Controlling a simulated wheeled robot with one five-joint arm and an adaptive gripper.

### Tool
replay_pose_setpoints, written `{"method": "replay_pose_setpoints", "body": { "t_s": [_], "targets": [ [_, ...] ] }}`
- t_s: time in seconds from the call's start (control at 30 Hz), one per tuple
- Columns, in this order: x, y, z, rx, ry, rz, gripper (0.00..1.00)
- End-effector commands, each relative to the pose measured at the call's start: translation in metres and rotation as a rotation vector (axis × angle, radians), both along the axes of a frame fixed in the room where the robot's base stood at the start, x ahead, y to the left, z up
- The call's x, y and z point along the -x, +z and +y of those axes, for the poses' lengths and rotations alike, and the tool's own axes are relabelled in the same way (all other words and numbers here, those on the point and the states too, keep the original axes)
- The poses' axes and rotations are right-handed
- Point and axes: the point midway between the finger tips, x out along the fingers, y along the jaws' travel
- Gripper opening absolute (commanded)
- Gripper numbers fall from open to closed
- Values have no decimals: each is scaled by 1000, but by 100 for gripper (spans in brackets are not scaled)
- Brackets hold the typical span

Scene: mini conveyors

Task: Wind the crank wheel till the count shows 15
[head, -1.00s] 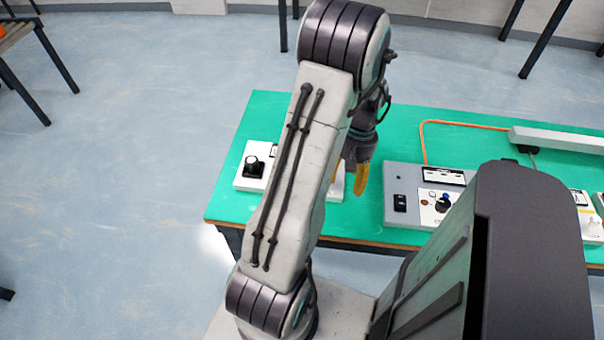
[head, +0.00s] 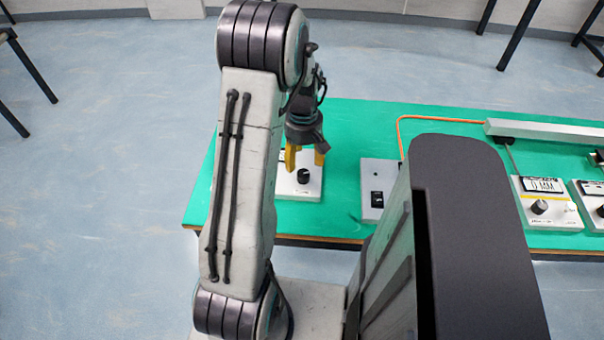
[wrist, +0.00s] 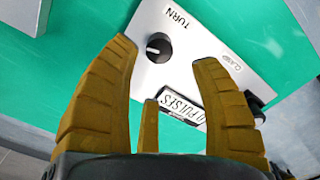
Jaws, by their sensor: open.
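A white control box lies on the green table, partly hidden by my arm in the head view; its bare top (wrist: 215,75) shows in the wrist view. A round black knob (wrist: 159,47) with a white mark sits beside the word TURN and appears in the head view (head: 303,176). The count display (wrist: 184,107) appears to read 0 PULSES, partly hidden by a finger. My gripper (head: 305,158) is open, fingers pointing down near the box. In the wrist view the knob appears between the yellow fingertips, apart from them; the height gap is unclear.
Another black part (wrist: 259,101) sits at the box's other end, half behind a finger. A grey switch box (head: 378,205) stands to the right. Farther right is a box with a 0 MM display (head: 544,185).

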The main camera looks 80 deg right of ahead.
Motion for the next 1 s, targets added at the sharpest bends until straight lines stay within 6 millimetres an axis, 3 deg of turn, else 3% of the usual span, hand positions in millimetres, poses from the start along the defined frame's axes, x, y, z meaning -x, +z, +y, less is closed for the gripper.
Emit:
{"method": "replay_pose_setpoints", "body": {
  "t_s": [0.17,0.7,1.0],
  "targets": [
    [0,-5,0,-1,64,-1,58],
    [0,-64,0,-2,70,0,58],
    [0,-73,0,0,70,0,58]
  ]
}}
